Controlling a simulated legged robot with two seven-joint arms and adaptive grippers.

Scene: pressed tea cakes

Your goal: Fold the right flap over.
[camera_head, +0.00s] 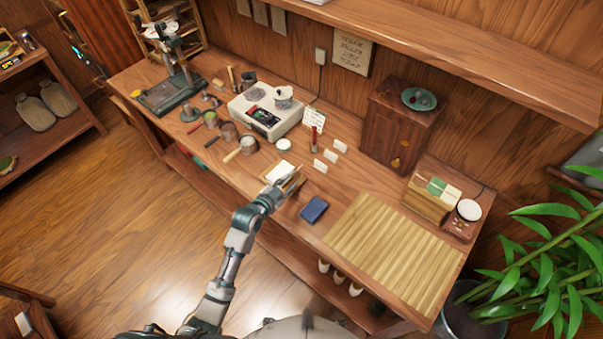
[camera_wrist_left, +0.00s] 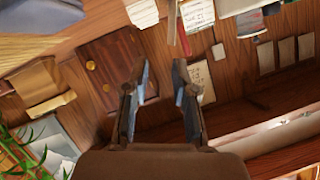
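A small white sheet or wrapper (camera_head: 279,172) lies near the front edge of the wooden workbench; I cannot make out separate flaps on it. My left gripper (camera_head: 292,184) is just in front of and to the right of it, overlapping its near edge in the head view; whether they touch I cannot tell. In the left wrist view the two fingers of this gripper (camera_wrist_left: 162,75) stand apart, with nothing clearly held between them. My right gripper is in neither view.
A dark blue packet (camera_head: 314,209) lies just right of the left gripper, and a slatted bamboo mat (camera_head: 395,255) lies further right. A white scale (camera_head: 265,112), cups and small white cards stand behind. A wooden cabinet (camera_head: 398,125) is at the back.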

